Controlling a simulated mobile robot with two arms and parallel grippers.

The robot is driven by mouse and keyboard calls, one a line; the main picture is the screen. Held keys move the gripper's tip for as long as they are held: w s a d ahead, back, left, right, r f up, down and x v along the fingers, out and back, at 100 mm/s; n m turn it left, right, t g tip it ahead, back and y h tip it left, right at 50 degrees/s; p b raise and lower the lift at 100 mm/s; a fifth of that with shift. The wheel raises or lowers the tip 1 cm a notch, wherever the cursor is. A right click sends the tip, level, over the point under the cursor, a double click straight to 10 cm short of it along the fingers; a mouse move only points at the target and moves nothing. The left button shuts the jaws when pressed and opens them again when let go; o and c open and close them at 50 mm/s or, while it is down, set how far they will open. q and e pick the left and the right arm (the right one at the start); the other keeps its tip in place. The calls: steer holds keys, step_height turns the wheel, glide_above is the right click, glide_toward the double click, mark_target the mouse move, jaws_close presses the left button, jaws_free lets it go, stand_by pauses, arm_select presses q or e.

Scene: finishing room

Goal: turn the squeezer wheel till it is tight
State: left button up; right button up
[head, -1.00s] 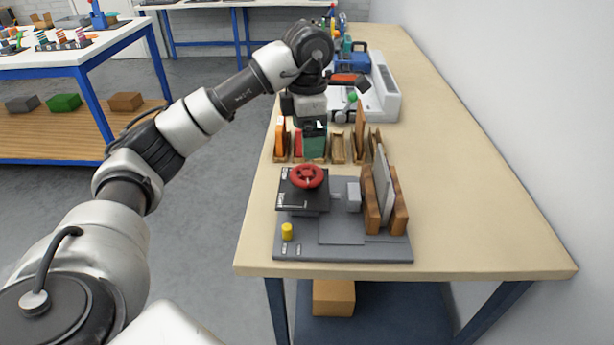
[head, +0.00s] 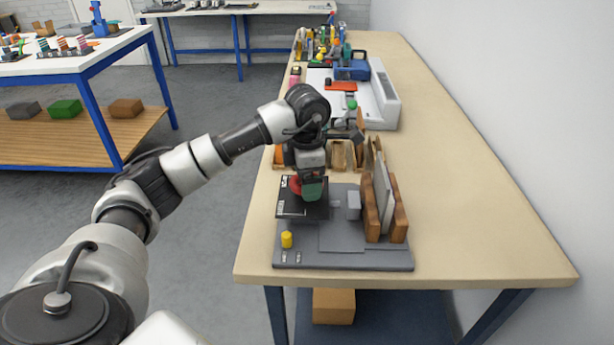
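The red squeezer wheel (head: 296,187) sits on the black panel (head: 290,208) at the left of a grey base plate (head: 342,261). My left gripper (head: 311,190) points down over the wheel and hides most of it; only the wheel's left part shows. A green part at the gripper's lower end overlaps the wheel in the picture. I cannot tell whether the fingers touch it, or are open or shut. A light grey block (head: 354,205) stands right of the panel. A grey board (head: 383,190) stands between two brown wooden blocks (head: 399,219). My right gripper is not in view.
A yellow peg (head: 286,239) stands at the base's front left. Wooden holders (head: 340,155) stand just behind, partly hidden by my arm. A white machine (head: 385,104) and a blue case (head: 352,69) are farther back. The bench's right side (head: 470,200) is clear.

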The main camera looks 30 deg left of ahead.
arm_select(q)
steer(key=c, duration=0.5)
steer(key=shift+m, duration=0.6)
steer(key=o, duration=0.8)
step_height(320, 180, up, 11)
steer(key=shift+f, duration=0.1)
